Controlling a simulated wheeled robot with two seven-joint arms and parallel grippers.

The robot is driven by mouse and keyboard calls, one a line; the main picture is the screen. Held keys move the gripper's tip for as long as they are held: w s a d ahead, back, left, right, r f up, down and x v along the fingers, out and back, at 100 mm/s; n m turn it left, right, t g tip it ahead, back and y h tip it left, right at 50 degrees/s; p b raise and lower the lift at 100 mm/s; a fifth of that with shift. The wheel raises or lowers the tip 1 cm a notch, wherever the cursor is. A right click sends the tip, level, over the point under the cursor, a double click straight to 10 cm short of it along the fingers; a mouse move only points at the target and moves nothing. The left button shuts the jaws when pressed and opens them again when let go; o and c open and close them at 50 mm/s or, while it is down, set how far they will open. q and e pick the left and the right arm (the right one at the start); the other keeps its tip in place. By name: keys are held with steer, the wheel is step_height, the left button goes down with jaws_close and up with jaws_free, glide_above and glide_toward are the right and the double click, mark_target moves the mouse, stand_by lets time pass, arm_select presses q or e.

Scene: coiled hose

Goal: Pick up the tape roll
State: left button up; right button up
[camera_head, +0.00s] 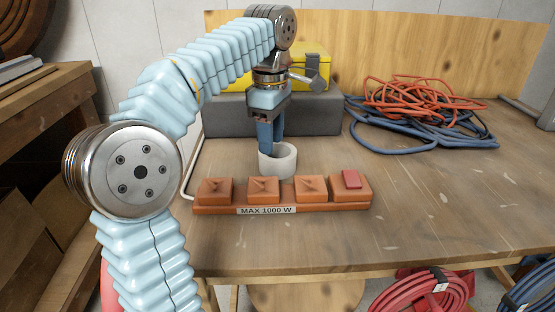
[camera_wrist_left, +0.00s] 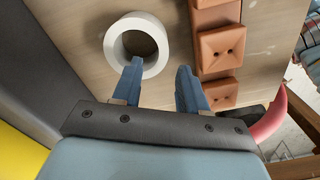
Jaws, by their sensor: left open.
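The tape roll (camera_head: 277,161) is a white ring lying flat on the wooden table, behind the orange power strip. It also shows in the left wrist view (camera_wrist_left: 115,42), near the top centre-left. My left gripper (camera_head: 270,149) points down at the tape roll, its blue fingers apart. Whether the fingers touch the roll, I cannot tell. My right gripper is out of view.
The orange power strip (camera_head: 283,208), labelled MAX 1000 W, lies just in front of the roll. A grey block (camera_head: 222,122) and a yellow case (camera_head: 312,60) stand behind. Orange (camera_head: 420,97) and blue cables (camera_head: 420,147) are coiled at the back right. The table's right front is clear.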

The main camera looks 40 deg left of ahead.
mark_target(272, 159)
arm_select(q)
step_height(272, 159, down, 7)
steer(key=shift+s+d+r, duration=0.15)
jaws_close()
stand_by(0.4)
